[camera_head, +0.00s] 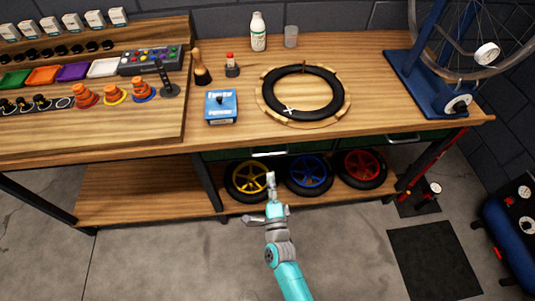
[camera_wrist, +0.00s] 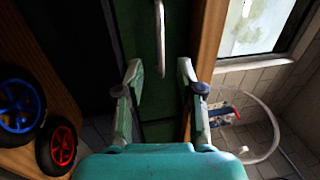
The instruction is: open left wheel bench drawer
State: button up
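The left wheel bench drawer (camera_head: 238,154) has a dark green front under the bench top, and it looks closed in the head view. Its pale bar handle (camera_head: 268,154) is just beyond my gripper (camera_head: 270,182). In the wrist view the green front (camera_wrist: 140,45) fills the middle, and the handle (camera_wrist: 160,35) runs upright in the picture. My gripper (camera_wrist: 160,72) is open, with a finger on either side of the handle's lower end. I cannot tell whether the fingertips touch the drawer front.
Yellow (camera_head: 249,178), blue (camera_head: 309,174) and red (camera_head: 362,167) wheels stand on the lower shelf (camera_head: 150,205) below the drawers. A second drawer handle (camera_head: 404,139) is to the right. A tyre on a wooden ring (camera_head: 341,107) lies on the bench top. The floor in front is mostly clear.

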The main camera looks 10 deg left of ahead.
aim_at(268, 154)
jog(key=x, duration=1)
grip_shut()
